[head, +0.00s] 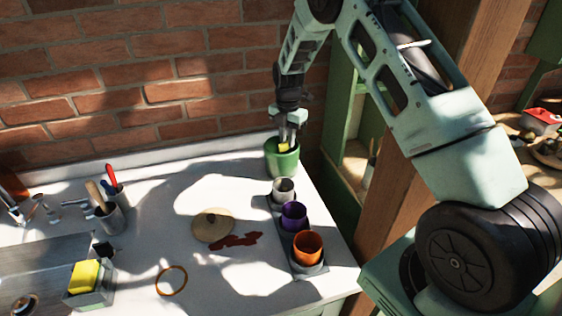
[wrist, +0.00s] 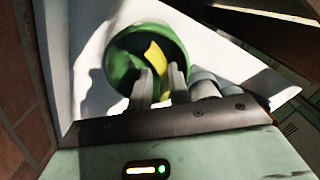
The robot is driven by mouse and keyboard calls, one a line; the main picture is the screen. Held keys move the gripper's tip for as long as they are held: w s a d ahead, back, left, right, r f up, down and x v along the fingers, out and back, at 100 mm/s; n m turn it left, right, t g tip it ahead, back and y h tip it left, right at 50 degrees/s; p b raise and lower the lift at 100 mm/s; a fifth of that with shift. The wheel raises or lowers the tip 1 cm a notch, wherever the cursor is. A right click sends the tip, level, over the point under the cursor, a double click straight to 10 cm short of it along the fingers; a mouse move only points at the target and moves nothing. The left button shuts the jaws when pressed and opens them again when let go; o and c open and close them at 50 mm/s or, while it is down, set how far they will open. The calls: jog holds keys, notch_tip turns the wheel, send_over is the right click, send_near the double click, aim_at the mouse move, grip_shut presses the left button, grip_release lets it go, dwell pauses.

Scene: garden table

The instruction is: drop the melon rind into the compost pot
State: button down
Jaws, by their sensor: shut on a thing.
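The compost pot is the green pot (head: 281,160) at the back right corner of the counter; it also shows in the wrist view (wrist: 122,70). My gripper (head: 290,137) is right above the pot, pointing down at its opening. In the wrist view my gripper (wrist: 161,80) is shut on the melon rind, a yellow curved strip (wrist: 155,55). The rind shows over the pot's opening, and a bit of its yellow (head: 283,147) shows between the fingertips in the head view. I cannot tell how far the rind reaches below the rim.
A dark tray (head: 312,268) with a grey, a purple (head: 294,215) and an orange cup (head: 307,247) stands in front of the pot. A round lid (head: 213,225) lies mid-counter beside a dark red stain. A sink, tool cups and yellow sponge (head: 84,275) are left. Brick wall behind.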

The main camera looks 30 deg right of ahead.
jog(key=c, duration=1.2)
grip_release()
jog(key=shift+c, duration=0.2)
notch_tip(320, 180, up, 18)
jog(key=b, duration=0.4)
jog(key=shift+f, duration=0.25)
